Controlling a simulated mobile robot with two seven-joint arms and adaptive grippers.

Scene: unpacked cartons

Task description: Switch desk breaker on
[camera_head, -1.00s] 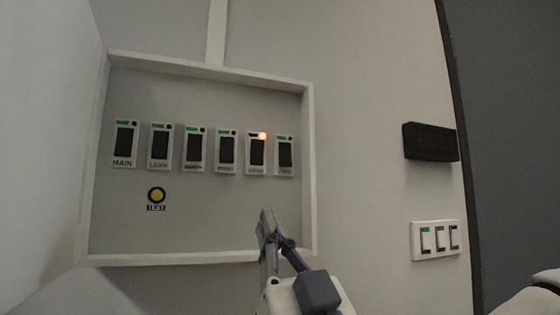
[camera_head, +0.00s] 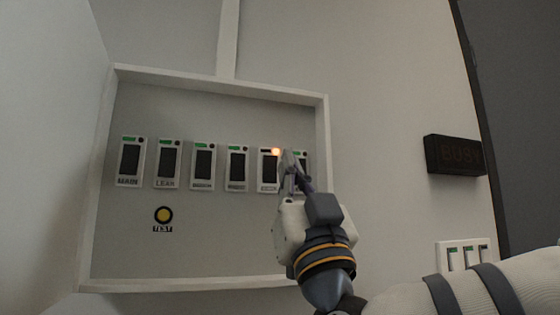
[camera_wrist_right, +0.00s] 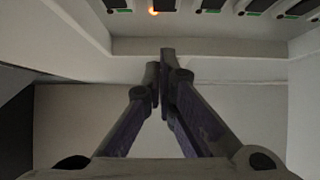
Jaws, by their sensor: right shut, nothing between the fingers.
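A row of breakers sits in a shallow white-framed wall panel (camera_head: 205,284). The fifth breaker (camera_head: 268,172) has a lit orange lamp at its top and shows no green strip, unlike the others. Its small label is too blurred to read as DESK. It also shows at the top of the right wrist view (camera_wrist_right: 165,4). My right gripper (camera_head: 288,157) is shut and empty, its tips at the right edge of the fifth breaker in the head view. It partly hides the sixth breaker (camera_head: 301,159). Contact cannot be told. My left gripper is out of view.
The breakers MAIN (camera_head: 131,160) and LEAK (camera_head: 167,163) are at the left of the row. A yellow TEST button (camera_head: 163,214) is below them. A dark BUSY sign (camera_head: 454,154) and a white switch plate (camera_head: 462,243) are on the wall at right.

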